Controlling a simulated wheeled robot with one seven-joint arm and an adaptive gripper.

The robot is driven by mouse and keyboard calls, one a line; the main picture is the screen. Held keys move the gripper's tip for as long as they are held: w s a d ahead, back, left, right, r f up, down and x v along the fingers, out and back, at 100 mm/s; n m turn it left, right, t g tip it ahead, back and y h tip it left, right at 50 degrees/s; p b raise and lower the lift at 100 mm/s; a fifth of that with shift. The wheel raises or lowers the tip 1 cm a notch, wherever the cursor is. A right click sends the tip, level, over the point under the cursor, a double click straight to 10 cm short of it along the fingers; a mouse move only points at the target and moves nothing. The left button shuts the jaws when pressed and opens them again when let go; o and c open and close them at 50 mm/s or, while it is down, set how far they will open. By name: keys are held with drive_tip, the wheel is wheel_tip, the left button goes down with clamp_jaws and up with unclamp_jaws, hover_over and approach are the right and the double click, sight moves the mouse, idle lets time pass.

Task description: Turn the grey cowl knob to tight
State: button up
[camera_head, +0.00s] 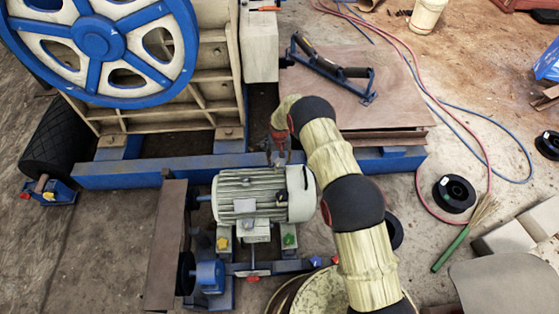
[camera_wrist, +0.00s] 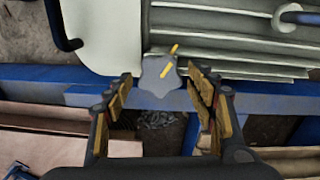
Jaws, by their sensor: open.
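The grey cowl knob (camera_wrist: 158,80) shows in the wrist view as a lobed dark grey knob at the edge of the pale motor cowl (camera_wrist: 105,35). A yellow mark lies on the knob, and a second yellow mark lies just beyond it, nearly in line. My gripper (camera_wrist: 160,76) is open, with one finger left and one right of the knob and gaps on both sides. In the head view my gripper (camera_head: 280,157) points down at the top edge of the ribbed motor (camera_head: 245,197). The knob cannot be made out there.
A blue beam (camera_head: 130,178) runs behind the motor and also crosses the wrist view (camera_wrist: 260,102). The crusher's blue flywheel (camera_head: 98,38) stands at the upper left. A plate with a blue-black frame (camera_head: 335,70) lies beyond my arm. Hoses and a black spool (camera_head: 454,193) lie right.

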sight(279, 162)
idle(0.3)
wheel_tip(279, 162, up, 12)
idle(0.5)
idle(0.3)
drive_tip(key=s+d+f+g, duration=0.1)
drive_tip(key=s+f, duration=0.1)
drive_tip(key=s, duration=0.4)
drive_tip(key=s+d+r+t+p, duration=0.1)
drive_tip(key=s+d+r, duration=0.3)
drive_tip(key=s+r, duration=0.8)
drive_tip(key=s+d+r+t+p, duration=0.1)
drive_tip(key=s+d+r+t, duration=0.2)
drive_tip(key=s+r, duration=0.9)
drive_tip(key=s+d+r+m+t+p, duration=0.1)
drive_tip(key=s+d+r, duration=0.5)
drive_tip(key=r, duration=2.1)
drive_tip(key=shift+s+t, duration=0.8)
drive_tip(key=shift+s, duration=2.35)
